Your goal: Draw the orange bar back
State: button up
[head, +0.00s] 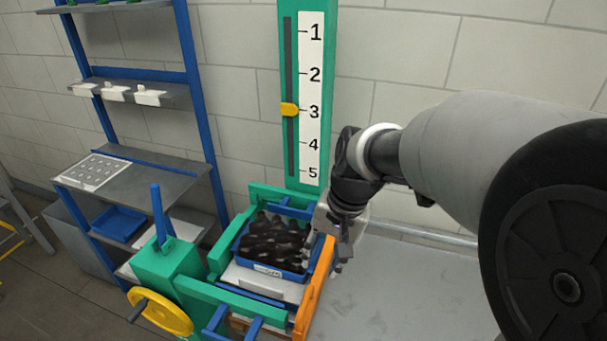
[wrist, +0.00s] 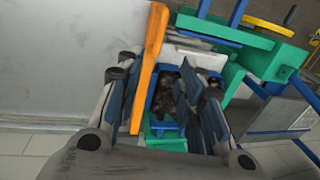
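The orange bar (head: 314,288) runs along the right side of the green frame, beside the blue crate (head: 272,266) of dark bottles. In the wrist view the orange bar (wrist: 149,62) runs lengthwise between my fingers, closer to the left one. My gripper (head: 340,245) is above and beside the bar's far end in the head view. In the wrist view my gripper (wrist: 152,95) is open, with a wide gap between its dark pads. I cannot tell whether a finger touches the bar.
A green post with a numbered scale (head: 311,100) and yellow pointer (head: 290,109) stands behind the frame. A yellow handwheel (head: 160,311) and blue lever (head: 161,213) are at its left. Blue shelving (head: 150,95) stands farther left. The grey surface (head: 420,290) at right is clear.

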aim_at(306, 301)
jog(key=a+f+b, duration=0.1)
jog(key=f, duration=0.4)
jog(key=a+f+b, duration=0.1)
jog(key=f+b, duration=0.1)
jog(key=f, duration=0.4)
jog(key=w+a+f+b, duration=0.1)
jog(key=f, duration=0.5)
jog(key=shift+a+b, duration=0.1)
jog(key=shift+b, duration=0.25)
jog(key=shift+c, duration=0.5)
grip_shut()
